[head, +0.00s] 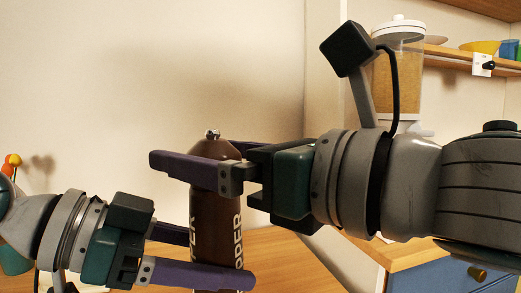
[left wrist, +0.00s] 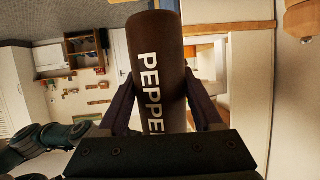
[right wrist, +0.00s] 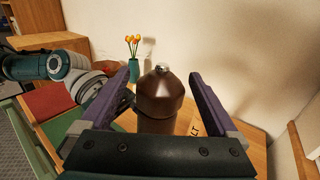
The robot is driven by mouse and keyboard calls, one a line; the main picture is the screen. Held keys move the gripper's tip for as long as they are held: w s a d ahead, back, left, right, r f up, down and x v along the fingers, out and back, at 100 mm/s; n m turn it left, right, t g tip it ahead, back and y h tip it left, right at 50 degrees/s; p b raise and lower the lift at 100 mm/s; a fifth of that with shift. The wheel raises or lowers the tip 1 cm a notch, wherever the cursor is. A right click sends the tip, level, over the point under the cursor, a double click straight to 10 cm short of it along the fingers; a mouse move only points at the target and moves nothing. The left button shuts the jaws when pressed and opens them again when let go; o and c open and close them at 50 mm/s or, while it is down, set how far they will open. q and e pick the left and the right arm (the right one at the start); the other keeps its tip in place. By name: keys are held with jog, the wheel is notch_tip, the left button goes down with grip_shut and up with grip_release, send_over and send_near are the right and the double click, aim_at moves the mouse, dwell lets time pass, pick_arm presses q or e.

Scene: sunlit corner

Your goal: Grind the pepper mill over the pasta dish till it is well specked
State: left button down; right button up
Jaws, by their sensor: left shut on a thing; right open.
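The pepper mill (head: 216,222) is a dark brown cylinder with white lettering and a domed brown top with a metal knob. It stands upright in the head view. My left gripper (head: 222,262) is shut on its lower body, and the left wrist view shows the lettered body (left wrist: 158,75) between the fingers. My right gripper (head: 188,163) is open, its fingers on either side of the upper mill. In the right wrist view the domed top (right wrist: 160,93) lies between the spread fingers, with gaps on both sides. I see no pasta dish in any view.
A wooden surface (head: 290,262) lies behind and below the mill. A grain dispenser (head: 402,75) stands behind my right arm, near a wall shelf (head: 450,53). Orange flowers in a green vase (right wrist: 132,70) stand beyond the mill. A pale lettered object (right wrist: 200,131) is partly hidden.

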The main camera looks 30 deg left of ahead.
jog(key=shift+w+a, duration=0.1)
jog(key=shift+a, duration=1.2)
jog(key=shift+c, duration=0.2)
jog(key=c, duration=1.3)
